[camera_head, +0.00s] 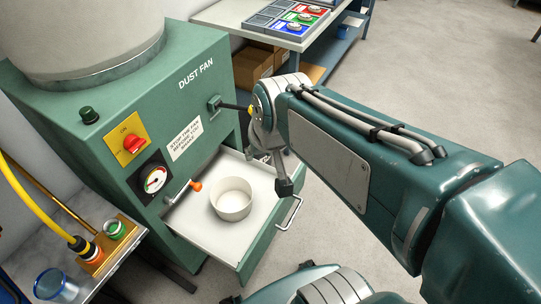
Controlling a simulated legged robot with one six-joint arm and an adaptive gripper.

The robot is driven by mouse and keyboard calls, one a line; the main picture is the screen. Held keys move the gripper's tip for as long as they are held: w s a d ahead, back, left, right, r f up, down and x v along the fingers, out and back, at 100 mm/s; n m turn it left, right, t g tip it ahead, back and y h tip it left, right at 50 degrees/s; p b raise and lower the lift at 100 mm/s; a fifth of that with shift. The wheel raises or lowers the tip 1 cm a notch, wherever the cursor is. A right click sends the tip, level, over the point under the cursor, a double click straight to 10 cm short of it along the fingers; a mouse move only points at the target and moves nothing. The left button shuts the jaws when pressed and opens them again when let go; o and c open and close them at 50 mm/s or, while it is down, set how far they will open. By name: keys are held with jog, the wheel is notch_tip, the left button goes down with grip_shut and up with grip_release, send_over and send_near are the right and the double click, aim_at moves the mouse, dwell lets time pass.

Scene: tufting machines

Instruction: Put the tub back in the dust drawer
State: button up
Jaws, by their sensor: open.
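The white round tub (231,199) stands upright and open-topped on the floor of the dust drawer (265,228). It looks empty from above. The drawer is pulled out of the green dust fan cabinet (165,92) and has a metal handle on its front. My gripper (268,170) is open, above the right side of the drawer, behind and to the right of the tub. It is apart from the tub and holds nothing that I can see. My arm hides part of the gripper and the cabinet's right edge.
A dark lever with a yellow end (236,106) sticks out of the cabinet beside my wrist. An orange-tipped rod (194,186) reaches over the drawer's left side. A red switch (134,143) and a gauge (152,181) are on the cabinet. Floor at right is clear.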

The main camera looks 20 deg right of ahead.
jog(key=s+r+n+t, duration=0.1)
jog(key=s+r, duration=0.1)
jog(key=s, duration=0.5)
jog(key=shift+r, duration=0.2)
jog(key=shift+w, duration=0.1)
dwell(0.8)
